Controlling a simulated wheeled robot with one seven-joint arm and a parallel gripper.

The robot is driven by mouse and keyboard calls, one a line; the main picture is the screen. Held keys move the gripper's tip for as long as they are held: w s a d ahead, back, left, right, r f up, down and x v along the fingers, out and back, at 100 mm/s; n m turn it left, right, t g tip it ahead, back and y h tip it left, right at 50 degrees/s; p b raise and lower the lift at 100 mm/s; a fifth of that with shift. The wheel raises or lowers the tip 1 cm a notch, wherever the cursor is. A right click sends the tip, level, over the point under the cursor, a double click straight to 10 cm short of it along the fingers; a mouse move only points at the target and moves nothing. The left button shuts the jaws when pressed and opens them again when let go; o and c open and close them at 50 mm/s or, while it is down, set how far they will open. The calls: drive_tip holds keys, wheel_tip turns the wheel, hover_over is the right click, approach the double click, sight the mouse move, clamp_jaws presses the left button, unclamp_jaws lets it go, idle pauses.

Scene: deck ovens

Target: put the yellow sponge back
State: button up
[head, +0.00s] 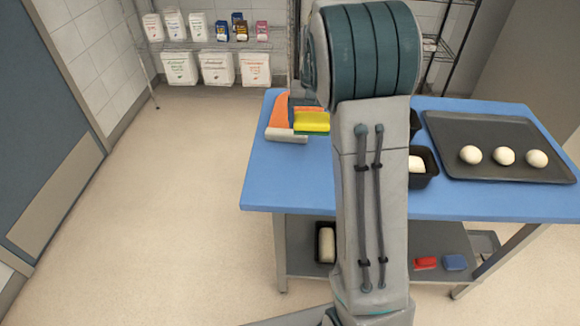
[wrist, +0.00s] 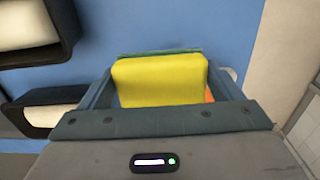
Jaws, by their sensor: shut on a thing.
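The yellow sponge (wrist: 160,80) with a green layer sits between the two fingers of my gripper (wrist: 162,92) in the wrist view, and my gripper is shut on it. In the head view the yellow sponge (head: 313,119) shows above the far left part of the blue table (head: 285,182), just left of my arm. My gripper is largely hidden behind my arm there.
Right of my arm are a black pan (head: 424,180) with dough and a dark tray (head: 465,131) with several dough balls. A red block (head: 425,263) and a blue block (head: 455,262) lie on the lower shelf (head: 310,263). The floor at left is clear.

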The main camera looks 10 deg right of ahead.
hover_over(292, 180)
wheel_tip(292, 180, down, 6)
drive_tip(key=shift+f+p, duration=0.3)
drive_tip(key=shift+f, duration=1.7)
drive_tip(key=o, duration=0.7)
wheel_tip(292, 180, up, 11)
drive_tip(key=s+r+n+t, duration=0.2)
drive_tip(key=s+r+n, duration=0.1)
drive_tip(key=s, duration=1.6)
drive_tip(key=shift+s+d+t, duration=0.15)
drive_tip(key=shift+s+t, duration=0.25)
